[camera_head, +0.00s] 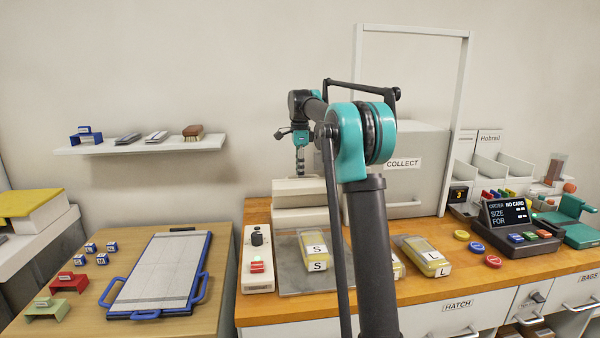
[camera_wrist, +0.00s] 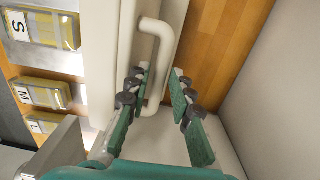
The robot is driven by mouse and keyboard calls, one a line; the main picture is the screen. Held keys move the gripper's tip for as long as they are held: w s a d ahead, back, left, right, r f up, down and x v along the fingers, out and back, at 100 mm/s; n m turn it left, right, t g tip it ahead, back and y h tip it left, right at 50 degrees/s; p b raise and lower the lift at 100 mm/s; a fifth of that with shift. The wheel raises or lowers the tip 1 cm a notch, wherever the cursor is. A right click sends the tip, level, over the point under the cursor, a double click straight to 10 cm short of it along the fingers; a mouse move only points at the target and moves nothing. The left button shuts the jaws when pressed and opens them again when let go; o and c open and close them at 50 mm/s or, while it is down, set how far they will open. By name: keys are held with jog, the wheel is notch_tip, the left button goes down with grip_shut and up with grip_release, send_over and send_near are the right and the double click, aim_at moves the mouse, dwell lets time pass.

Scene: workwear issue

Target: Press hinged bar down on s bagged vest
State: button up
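The S bagged vest (camera_head: 315,246), a yellow pack with an S label, lies on a grey plate (camera_head: 290,282) in front of a white press. The press's white bar (camera_head: 300,190) lies across it behind the pack; I cannot tell its exact angle. In the wrist view the S pack (camera_wrist: 45,28) is at upper left, and the bar's looped white handle (camera_wrist: 165,45) is near the fingertips. My gripper (camera_wrist: 160,78) is open, its fingers apart, with the handle's lower end between them; contact is unclear. In the head view it (camera_head: 301,160) points down above the press.
An L pack (camera_head: 423,252) lies to the right; the M pack (camera_head: 398,268) is mostly hidden by my arm. A control box (camera_head: 257,262) stands left of the plate. The grey COLLECT hatch (camera_head: 425,180) rises behind. An order terminal (camera_head: 510,222) stands at right.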

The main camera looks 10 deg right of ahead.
grip_shut()
jog(key=shift+s, duration=0.15)
dwell(0.4)
